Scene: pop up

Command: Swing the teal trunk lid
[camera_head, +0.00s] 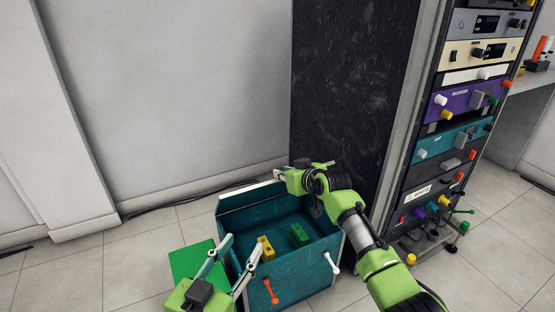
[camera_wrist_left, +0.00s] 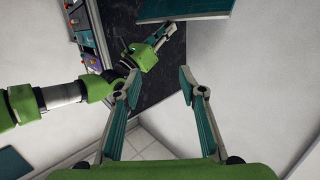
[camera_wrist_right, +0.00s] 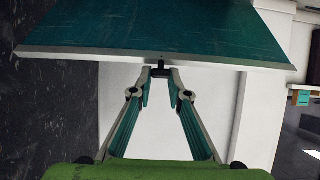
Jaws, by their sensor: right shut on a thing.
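The teal trunk (camera_head: 305,270) stands on the floor with its top open. Its teal lid (camera_head: 248,197) is raised at the back, seen at a steep angle; it fills the top of the right wrist view (camera_wrist_right: 160,25) and shows in the left wrist view (camera_wrist_left: 185,8). My right gripper (camera_head: 282,175) is shut on a small black tab (camera_wrist_right: 160,71) at the lid's pale edge. My left gripper (camera_head: 241,246) is open and empty, above the trunk's front left side. Inside the trunk are a yellow block (camera_head: 265,248) and a green block (camera_head: 299,235).
An orange lever (camera_head: 270,291) and a white lever (camera_head: 331,263) stick out from the trunk's front. A flat green panel (camera_head: 190,262) is at its left. A dark panel (camera_head: 350,90) and a rack of knobs (camera_head: 440,150) stand right.

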